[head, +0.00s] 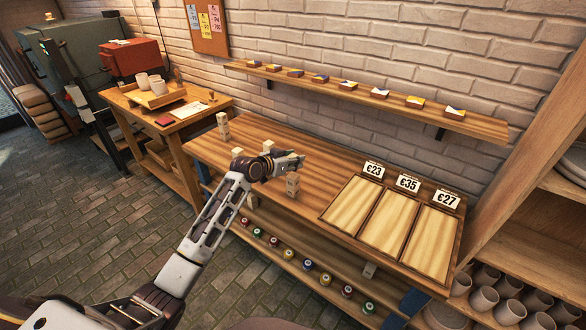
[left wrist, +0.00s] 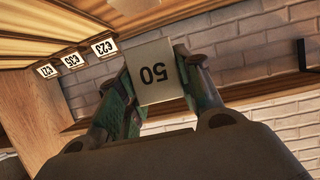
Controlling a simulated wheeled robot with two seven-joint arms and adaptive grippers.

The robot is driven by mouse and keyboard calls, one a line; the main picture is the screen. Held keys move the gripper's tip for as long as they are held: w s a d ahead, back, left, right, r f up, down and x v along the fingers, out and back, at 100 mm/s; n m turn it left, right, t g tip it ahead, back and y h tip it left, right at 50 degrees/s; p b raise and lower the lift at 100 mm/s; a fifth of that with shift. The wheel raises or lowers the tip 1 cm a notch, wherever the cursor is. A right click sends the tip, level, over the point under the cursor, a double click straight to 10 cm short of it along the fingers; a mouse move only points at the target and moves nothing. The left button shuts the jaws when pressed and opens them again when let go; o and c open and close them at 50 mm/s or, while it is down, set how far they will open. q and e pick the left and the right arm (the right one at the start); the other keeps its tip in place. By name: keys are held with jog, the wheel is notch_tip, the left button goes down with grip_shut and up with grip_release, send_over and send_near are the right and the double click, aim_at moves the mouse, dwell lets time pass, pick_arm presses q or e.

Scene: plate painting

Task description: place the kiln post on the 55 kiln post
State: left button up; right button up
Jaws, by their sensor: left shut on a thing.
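My left gripper (head: 297,161) is shut on a pale kiln post marked 50 (left wrist: 165,72), seen upside down between the fingers in the left wrist view. In the head view, the gripper is over the middle of the wooden workbench (head: 330,170). Other pale posts stand to the left: a taller one (head: 223,126), one near my forearm (head: 237,153) and one behind the wrist (head: 268,146). Their numbers are too small to read. My right gripper is out of view.
Price cards stand behind three wooden panels (head: 390,219) at the bench's right. A wall shelf (head: 420,113) holds several small coloured pieces. Paint jars (head: 308,265) line the lower shelf. Cups fill the rack at right. The bench left of the panels has free room.

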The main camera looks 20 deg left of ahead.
pick_arm(q)
jog(key=shift+r, duration=0.1)
jog(key=shift+f, duration=0.2)
notch_tip(320, 180, down, 2)
jog(key=shift+f, duration=0.7)
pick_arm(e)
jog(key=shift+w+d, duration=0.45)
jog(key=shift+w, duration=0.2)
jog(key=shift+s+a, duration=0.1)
